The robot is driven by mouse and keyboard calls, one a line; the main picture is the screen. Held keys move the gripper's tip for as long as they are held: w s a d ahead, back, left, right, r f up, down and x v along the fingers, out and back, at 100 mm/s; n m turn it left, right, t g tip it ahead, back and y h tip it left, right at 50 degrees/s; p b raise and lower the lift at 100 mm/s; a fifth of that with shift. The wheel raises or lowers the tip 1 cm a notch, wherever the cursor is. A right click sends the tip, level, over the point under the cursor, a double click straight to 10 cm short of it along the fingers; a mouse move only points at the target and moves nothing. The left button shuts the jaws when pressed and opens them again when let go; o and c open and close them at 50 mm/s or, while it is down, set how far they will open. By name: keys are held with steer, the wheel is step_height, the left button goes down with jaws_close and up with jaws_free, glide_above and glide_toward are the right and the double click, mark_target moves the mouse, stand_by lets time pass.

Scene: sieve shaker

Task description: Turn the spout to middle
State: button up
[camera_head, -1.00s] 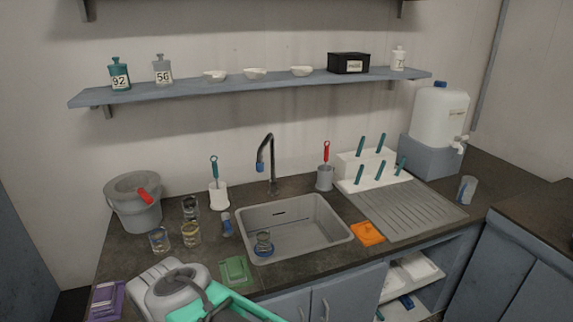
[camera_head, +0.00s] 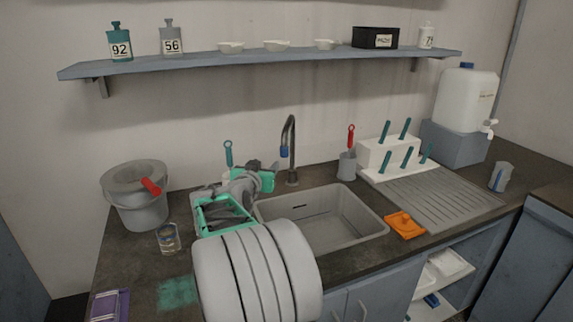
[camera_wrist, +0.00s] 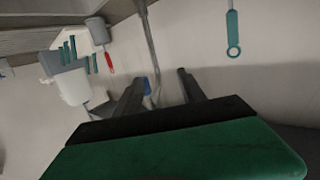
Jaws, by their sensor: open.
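The faucet (camera_head: 292,172) stands behind the sink (camera_head: 355,215), with a dark arched spout (camera_head: 291,122) ending in a blue tip (camera_head: 284,152). The tip hangs slightly left of the upright pipe in the head view. My gripper (camera_head: 268,177) is just left of the faucet at the sink's back left; its fingertips are hard to make out there. In the wrist view, my gripper (camera_wrist: 160,84) is open, with its two dark fingers apart. The spout (camera_wrist: 153,50) and blue tip (camera_wrist: 149,84) appear between them, the tip nearer the left finger. I cannot tell whether they touch.
A white holder with a teal-handled brush (camera_head: 228,153) stands behind my arm. A grey cup with a red-handled brush (camera_head: 347,165) and a white rack (camera_head: 388,157) are right of the faucet. A bucket (camera_head: 137,205) and glass (camera_head: 168,238) are left. A shelf (camera_head: 270,64) runs above.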

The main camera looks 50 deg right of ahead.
mark_target(284, 154)
steer(key=d, duration=0.1)
steer(key=s+d+r+h, duration=0.1)
steer(key=d, duration=0.1)
steer(key=s+d+m+h, duration=0.1)
steer(key=d, duration=0.1)
steer(key=shift+s+r+g, duration=0.1)
steer(key=shift+r+g, duration=0.15)
steer(key=shift+g, duration=0.05)
steer(key=p+x, duration=0.1)
steer(key=x, duration=0.6)
steer(key=shift+r, duration=0.2)
steer(key=shift+c, duration=0.3)
jaws_close()
